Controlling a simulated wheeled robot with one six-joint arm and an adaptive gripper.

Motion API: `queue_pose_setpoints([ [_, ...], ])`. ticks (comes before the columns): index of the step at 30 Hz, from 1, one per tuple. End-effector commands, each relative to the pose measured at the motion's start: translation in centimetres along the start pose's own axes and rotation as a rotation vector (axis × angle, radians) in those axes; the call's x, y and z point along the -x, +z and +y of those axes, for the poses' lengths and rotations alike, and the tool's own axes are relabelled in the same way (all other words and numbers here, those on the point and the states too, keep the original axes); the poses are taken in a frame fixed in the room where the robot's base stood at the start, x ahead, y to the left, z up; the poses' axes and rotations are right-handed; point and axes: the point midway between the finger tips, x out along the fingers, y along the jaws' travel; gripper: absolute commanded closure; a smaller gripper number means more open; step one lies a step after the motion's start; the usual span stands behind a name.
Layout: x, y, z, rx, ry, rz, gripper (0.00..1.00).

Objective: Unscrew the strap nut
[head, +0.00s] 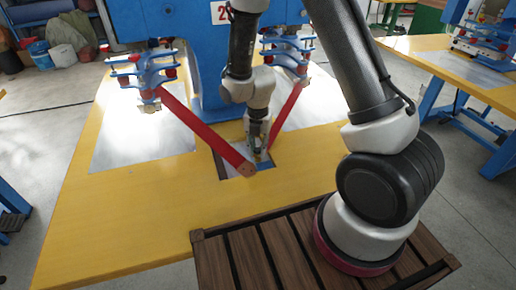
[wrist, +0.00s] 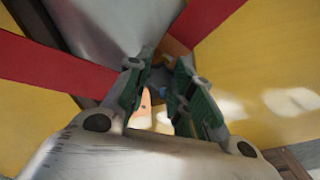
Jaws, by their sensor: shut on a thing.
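My gripper (head: 259,150) points down at the middle of the yellow table, between two red straps. In the wrist view, my gripper (wrist: 160,75) has its green-padded fingers closed around a small dark piece between the tips, taken to be the strap nut. The nut is mostly hidden by the fingers. The left red strap (head: 205,128) runs from the blue clamp down to a holed free end just in front of the gripper. The right red strap (head: 287,115) runs down to a spot beside the gripper. The straps also show in the wrist view, left (wrist: 60,68) and right (wrist: 203,18).
The yellow table (head: 120,225) carries grey metal sheets (head: 140,145). Blue clamps with red knobs stand left (head: 143,72) and right (head: 285,48), near a blue machine body (head: 150,25). A second yellow table (head: 450,65) stands at right. The table's front left is clear.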

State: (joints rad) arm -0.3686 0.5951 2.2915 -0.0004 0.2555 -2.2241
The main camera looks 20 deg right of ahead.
Motion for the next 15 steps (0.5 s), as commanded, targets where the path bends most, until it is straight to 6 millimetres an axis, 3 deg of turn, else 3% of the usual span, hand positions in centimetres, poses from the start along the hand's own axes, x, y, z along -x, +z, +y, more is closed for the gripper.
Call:
queue_pose_setpoints([
  [15, 2.3, 0.0, 0.0, -0.002, 0.002, -0.001, 0.98],
])
